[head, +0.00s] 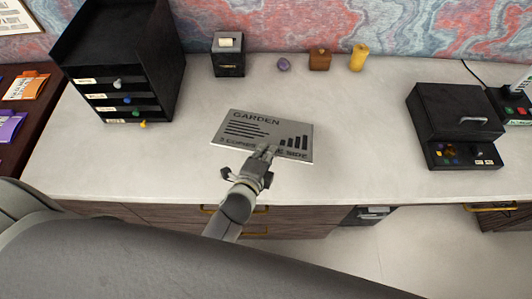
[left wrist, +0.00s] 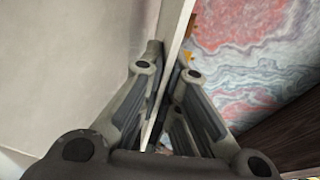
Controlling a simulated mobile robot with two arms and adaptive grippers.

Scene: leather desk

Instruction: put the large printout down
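The large printout (head: 262,134) is a grey sheet with the heading GARDEN, lines of text and a small bar chart. It is over the middle of the pale desk top (head: 365,120), with its printed face toward the head camera. My left gripper (head: 266,153) is at its near edge, with the fingers on that edge. In the left wrist view the printout (left wrist: 172,50) shows as a thin pale panel running between the two fingers (left wrist: 163,100), which are closed on it. Whether its underside touches the desk is hidden. My right gripper is not in view.
A black drawer unit (head: 120,60) stands at the left. A small black box (head: 228,55), a purple stone (head: 283,64), a brown block (head: 319,59) and a yellow cylinder (head: 358,57) line the back. Desk beside the printout is clear.

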